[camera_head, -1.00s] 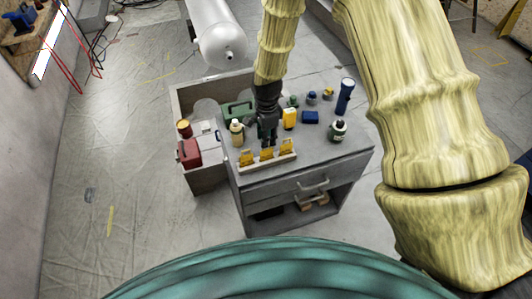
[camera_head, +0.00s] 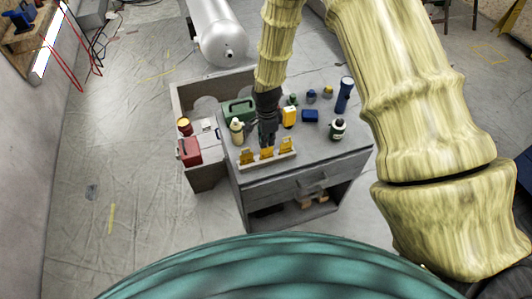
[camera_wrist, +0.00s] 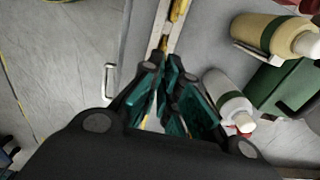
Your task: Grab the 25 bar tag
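A pale rack (camera_head: 283,162) with yellow tags stands along the front edge of the grey cabinet top. The left tag (camera_head: 246,156), the middle tag (camera_head: 266,153) and the right tag (camera_head: 286,145) stand upright in it; their print is too small to read. My gripper (camera_head: 267,143) points down at the middle tag, its tips at about that tag's top. In the wrist view the teal-padded fingers (camera_wrist: 166,72) are close together over the line of the rack (camera_wrist: 158,40). They hide the middle tag, so I cannot tell whether they touch it.
On the cabinet top (camera_head: 330,155), a cream bottle (camera_head: 237,131) and a green case (camera_head: 239,111) stand left of my gripper.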

